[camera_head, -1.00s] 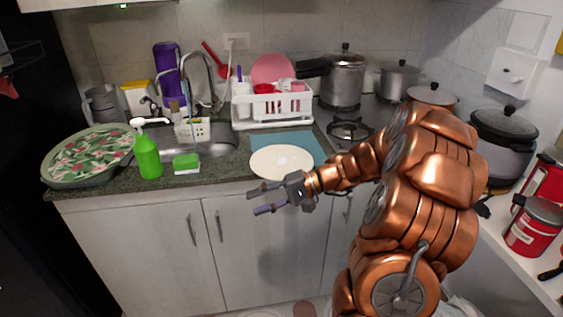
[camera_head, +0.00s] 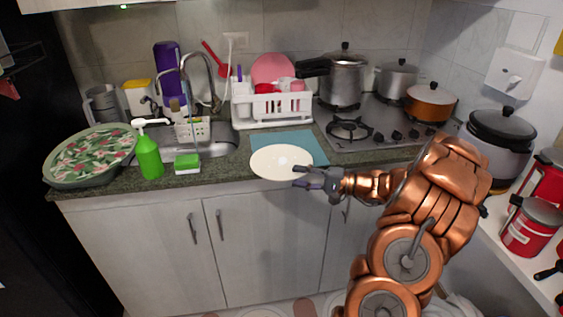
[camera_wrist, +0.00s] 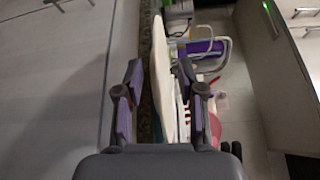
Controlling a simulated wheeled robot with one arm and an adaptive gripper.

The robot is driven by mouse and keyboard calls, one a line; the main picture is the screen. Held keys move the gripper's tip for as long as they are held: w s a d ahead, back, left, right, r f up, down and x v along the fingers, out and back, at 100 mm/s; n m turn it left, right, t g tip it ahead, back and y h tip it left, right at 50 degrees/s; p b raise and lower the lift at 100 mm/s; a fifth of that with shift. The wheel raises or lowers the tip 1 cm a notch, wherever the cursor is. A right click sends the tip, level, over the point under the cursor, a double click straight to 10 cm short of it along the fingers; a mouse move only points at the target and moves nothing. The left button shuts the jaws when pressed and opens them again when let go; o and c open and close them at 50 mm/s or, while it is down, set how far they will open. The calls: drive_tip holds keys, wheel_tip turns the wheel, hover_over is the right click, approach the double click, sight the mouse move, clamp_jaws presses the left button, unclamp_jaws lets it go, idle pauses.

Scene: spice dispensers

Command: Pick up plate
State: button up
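The white plate (camera_head: 273,162) lies flat at the front edge of the counter, partly over a blue mat (camera_head: 297,145). My gripper (camera_head: 299,177) is at the plate's right front rim in the head view. In the wrist view the plate (camera_wrist: 160,75) shows nearly edge-on, reaching between the two fingers of my gripper (camera_wrist: 158,78). The fingers are apart, one on each side of the rim, with gaps visible. Whether either finger touches the plate cannot be told.
A white dish rack (camera_head: 272,108) stands behind the mat. A green soap bottle (camera_head: 149,157), a green sponge (camera_head: 187,163) and the sink (camera_head: 208,145) are to the left. The stove (camera_head: 365,125) with pots is to the right. Cabinet doors (camera_head: 262,235) lie below the counter.

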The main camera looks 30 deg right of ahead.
sight(286, 175)
drive_tip(key=shift+p+x, duration=0.55)
drive_tip(key=shift+x, duration=1.7)
drive_tip(key=shift+s+a+f, duration=0.1)
drive_tip(key=shift+s+a, duration=0.05)
drive_tip(key=shift+c, duration=0.2)
clamp_jaws()
